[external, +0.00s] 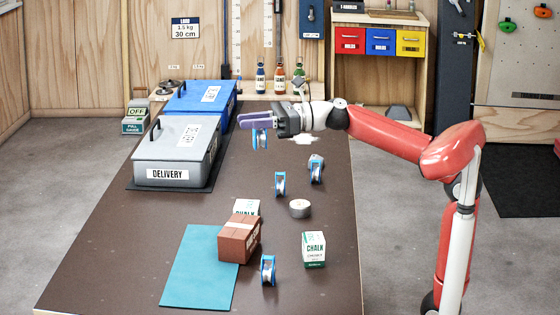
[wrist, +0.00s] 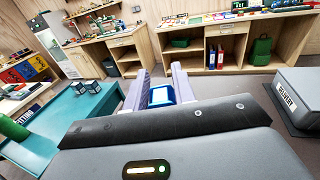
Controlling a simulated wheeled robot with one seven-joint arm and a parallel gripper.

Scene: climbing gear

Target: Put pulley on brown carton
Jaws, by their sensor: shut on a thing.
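My gripper (external: 257,120) is shut on a blue and silver pulley (external: 260,139) and holds it raised over the far part of the dark table. In the wrist view the pulley (wrist: 161,96) sits between the two purple-grey fingers. The brown carton (external: 237,242), reddish brown with a lighter band, stands at the near end of the table, partly over the teal mat. It is well nearer the camera than my gripper. Three more blue pulleys stand on the table: two mid-table (external: 280,184) (external: 316,171) and one (external: 268,269) right of the carton.
A teal mat (external: 193,277) lies at the near left. A chalk box (external: 246,207) stands behind the carton, another chalk box (external: 314,249) to its right. A tape roll (external: 299,208) lies mid-table. A grey delivery box (external: 170,150) and a blue box (external: 200,97) line the left edge.

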